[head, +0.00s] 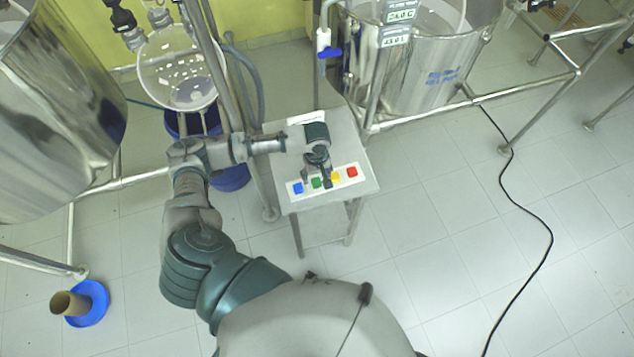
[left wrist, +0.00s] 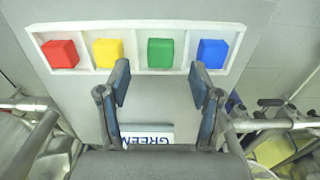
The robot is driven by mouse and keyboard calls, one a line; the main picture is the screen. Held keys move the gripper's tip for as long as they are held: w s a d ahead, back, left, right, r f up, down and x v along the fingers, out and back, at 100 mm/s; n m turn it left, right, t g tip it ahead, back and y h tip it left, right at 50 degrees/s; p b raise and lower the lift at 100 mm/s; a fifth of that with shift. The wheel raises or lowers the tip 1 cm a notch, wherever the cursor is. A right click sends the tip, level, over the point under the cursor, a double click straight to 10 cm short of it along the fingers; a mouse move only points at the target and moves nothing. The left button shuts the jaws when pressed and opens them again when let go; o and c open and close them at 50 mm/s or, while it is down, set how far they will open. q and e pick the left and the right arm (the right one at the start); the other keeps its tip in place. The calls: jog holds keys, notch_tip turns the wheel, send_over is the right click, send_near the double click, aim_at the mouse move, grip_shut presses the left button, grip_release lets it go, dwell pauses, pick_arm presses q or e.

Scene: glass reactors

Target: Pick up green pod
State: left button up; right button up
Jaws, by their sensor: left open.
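The green pod (head: 317,183) is a small green block in a white tray (head: 292,196) on a small metal table. It also shows in the left wrist view (left wrist: 160,53), in a compartment between the yellow pod (left wrist: 108,52) and the blue pod (left wrist: 212,53). The red pod (left wrist: 61,54) is at the far left there. My left gripper (head: 322,182) is above the tray, close to the green pod. In the left wrist view its two fingers (left wrist: 158,80) are spread apart with nothing between them, and the green pod lies beyond the gap. My right gripper is not in view.
A white label (left wrist: 147,134) with partly hidden lettering lies on the table (head: 352,150). Steel vessels (head: 400,75) on pipe frames stand behind and to the left. A black cable (head: 540,225) runs over the floor at right.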

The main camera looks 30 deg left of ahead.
aim_at(316, 186)
pick_arm(q)
notch_tip(316, 186, down, 4)
jog(key=shift+r, duration=0.1)
jog(key=shift+a, duration=0.1)
jog(key=shift+c, duration=0.2)
jog(key=shift+s, duration=0.1)
jog(key=c, duration=0.6)
jog(key=shift+c, duration=1.4)
jog(key=shift+s, duration=0.15)
jog(key=shift+c, duration=0.3)
